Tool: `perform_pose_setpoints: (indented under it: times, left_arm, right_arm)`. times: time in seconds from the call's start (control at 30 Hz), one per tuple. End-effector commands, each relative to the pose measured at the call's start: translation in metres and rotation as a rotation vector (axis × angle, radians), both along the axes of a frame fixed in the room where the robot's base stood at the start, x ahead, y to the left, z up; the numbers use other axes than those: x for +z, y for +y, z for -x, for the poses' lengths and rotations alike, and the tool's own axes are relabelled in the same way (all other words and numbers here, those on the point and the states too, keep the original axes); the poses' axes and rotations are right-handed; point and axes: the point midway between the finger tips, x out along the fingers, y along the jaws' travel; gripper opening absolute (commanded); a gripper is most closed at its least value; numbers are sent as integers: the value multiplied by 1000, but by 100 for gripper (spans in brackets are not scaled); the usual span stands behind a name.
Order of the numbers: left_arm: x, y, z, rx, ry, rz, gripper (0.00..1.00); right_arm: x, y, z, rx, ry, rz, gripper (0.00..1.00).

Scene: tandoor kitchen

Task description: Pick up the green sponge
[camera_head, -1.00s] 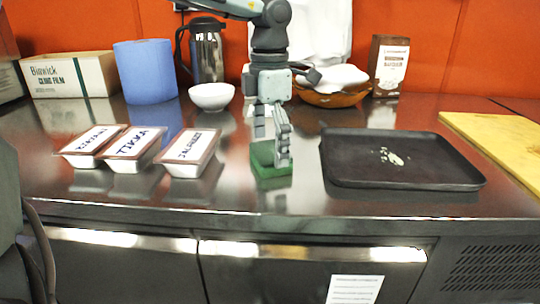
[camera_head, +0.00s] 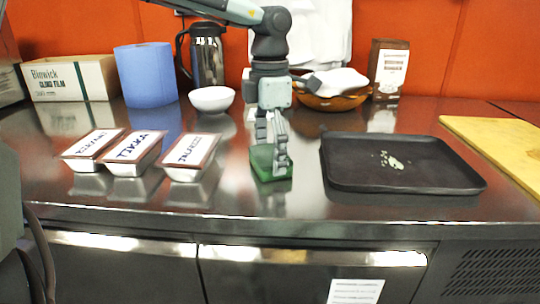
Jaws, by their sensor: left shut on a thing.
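The green sponge (camera_head: 264,164) sits on the steel counter (camera_head: 225,195), between the labelled tubs and the black tray. My left gripper (camera_head: 271,160) points down over it, with its fingers shut on the sponge. The fingers hide part of the sponge. I cannot tell any gap between the sponge and the counter. My right gripper is not in view.
A black tray (camera_head: 345,180) with pale crumbs lies to the right, beside a yellow board (camera_head: 500,140). Several labelled tubs, one of them (camera_head: 191,150) nearest the sponge, stand to the left. A white bowl (camera_head: 212,99) and a brown bowl (camera_head: 330,102) are behind.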

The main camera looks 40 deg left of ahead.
Motion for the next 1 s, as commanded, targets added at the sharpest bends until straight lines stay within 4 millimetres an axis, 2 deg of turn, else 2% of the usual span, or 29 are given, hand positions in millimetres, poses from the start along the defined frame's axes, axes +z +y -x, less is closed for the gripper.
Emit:
perform_pose_setpoints:
  times: [0.17,0.3,0.7,1.0]
  left_arm:
    - [17,0,-1,0,-4,-1,68]
    - [42,1,1,0,-5,0,68]
    - [92,41,79,-2,-6,3,68]
    - [107,53,102,-1,0,0,68]
  right_arm:
    - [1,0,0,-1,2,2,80]
    - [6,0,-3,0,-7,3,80]
    - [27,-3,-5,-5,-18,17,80]
    - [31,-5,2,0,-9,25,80]
